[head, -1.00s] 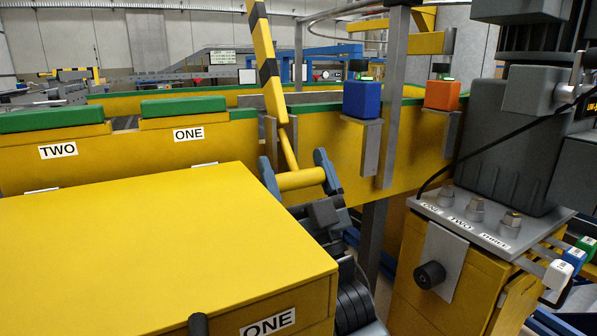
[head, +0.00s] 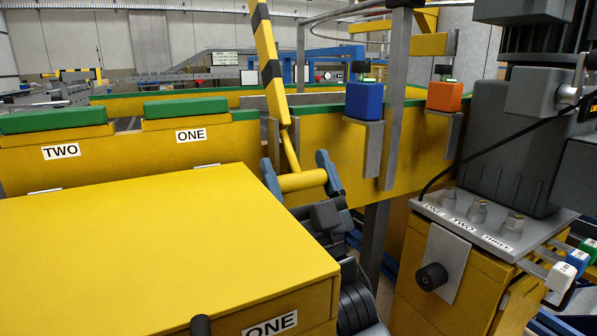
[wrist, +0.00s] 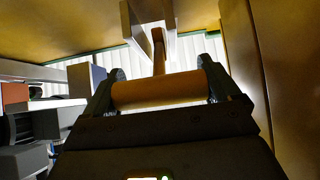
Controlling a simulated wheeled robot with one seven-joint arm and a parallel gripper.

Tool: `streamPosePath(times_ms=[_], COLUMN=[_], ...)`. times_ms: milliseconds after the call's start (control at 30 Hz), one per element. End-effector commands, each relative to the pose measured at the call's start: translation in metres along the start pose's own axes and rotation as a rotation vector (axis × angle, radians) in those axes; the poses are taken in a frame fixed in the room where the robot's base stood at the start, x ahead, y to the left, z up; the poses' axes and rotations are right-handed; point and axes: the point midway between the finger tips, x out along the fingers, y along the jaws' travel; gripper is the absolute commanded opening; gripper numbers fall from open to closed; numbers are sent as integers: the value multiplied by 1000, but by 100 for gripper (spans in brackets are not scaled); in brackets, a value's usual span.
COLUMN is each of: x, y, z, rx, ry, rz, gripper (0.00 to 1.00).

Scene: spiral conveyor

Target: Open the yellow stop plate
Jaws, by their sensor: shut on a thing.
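The yellow stop plate (head: 265,45) with black stripes stands raised and slightly tilted at the conveyor's side wall. A thin yellow rod (head: 290,150) runs from its lower end down to a yellow round handle bar (head: 300,181). My gripper (head: 300,180) is shut on this handle bar, with one blue-grey finger at each end of it. In the wrist view the bar (wrist: 160,91) lies across between the two fingers, and the rod goes up from it to a grey bracket (wrist: 150,22). The plate itself cannot be made out in the wrist view.
A large yellow box (head: 150,250) labelled ONE stands close left of my arm. A grey post (head: 396,100), a blue block (head: 363,101) and an orange block (head: 444,97) are right of the handle. A yellow cabinet (head: 440,310) with levers stands at right.

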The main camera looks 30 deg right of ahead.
Motion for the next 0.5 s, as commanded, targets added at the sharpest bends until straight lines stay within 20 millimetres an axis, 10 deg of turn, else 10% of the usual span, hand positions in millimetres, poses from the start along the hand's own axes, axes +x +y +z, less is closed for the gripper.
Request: streamPosePath(times_ms=[133,167,500], x=[-3,-3,-3], y=[0,0,0], z=[6,6,2], rx=[0,0,0], ry=[-16,-16,-7], rz=[0,0,0], gripper=[35,93,100])
